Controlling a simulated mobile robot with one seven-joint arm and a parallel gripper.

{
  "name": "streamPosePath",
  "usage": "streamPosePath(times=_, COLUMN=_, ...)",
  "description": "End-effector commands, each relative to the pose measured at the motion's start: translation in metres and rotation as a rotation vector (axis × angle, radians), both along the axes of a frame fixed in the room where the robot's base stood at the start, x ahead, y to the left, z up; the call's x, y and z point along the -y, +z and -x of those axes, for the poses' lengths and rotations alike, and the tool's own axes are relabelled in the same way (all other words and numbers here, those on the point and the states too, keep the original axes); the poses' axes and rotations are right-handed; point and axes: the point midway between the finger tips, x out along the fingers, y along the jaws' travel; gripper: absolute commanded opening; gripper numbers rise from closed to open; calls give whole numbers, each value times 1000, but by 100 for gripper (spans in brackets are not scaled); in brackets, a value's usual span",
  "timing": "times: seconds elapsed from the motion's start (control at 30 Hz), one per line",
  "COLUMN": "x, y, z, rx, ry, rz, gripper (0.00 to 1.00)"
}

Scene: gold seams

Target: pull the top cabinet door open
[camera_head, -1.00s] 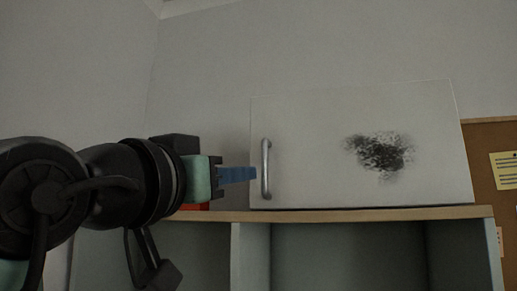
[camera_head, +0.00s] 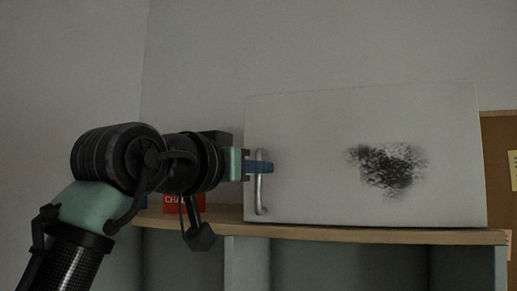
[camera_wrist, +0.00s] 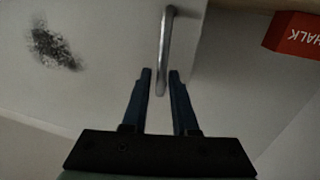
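The white top cabinet door (camera_head: 310,165) carries a dark smudge and looks shut in the head view; it also shows in the wrist view (camera_wrist: 100,70). Its upright metal handle (camera_head: 259,195) is near the door's left edge. My gripper (camera_head: 262,167) is at the upper part of the handle in the head view. In the wrist view my gripper (camera_wrist: 160,75) is open, with one blue finger on each side of the handle (camera_wrist: 165,45). A gap shows between the fingers and the bar.
The cabinet stands on a wooden shelf top (camera_head: 370,235) with open compartments below. A red chalk box (camera_head: 185,203) is on the shelf left of the cabinet, close under my arm; it also shows in the wrist view (camera_wrist: 293,35). A cork board (camera_head: 497,165) is at the right.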

Motion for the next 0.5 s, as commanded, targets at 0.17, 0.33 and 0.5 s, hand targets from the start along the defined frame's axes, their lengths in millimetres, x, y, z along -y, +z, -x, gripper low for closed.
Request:
streamPosePath(times=0.17, x=7, y=2, z=-13, rx=0, ry=1, rz=0, gripper=27)
streamPosePath(times=0.33, x=9, y=-1, z=-17, rx=0, ry=1, rz=0, gripper=27)
streamPosePath(times=0.5, x=9, y=-1, z=-17, rx=0, ry=1, rz=-1, gripper=27)
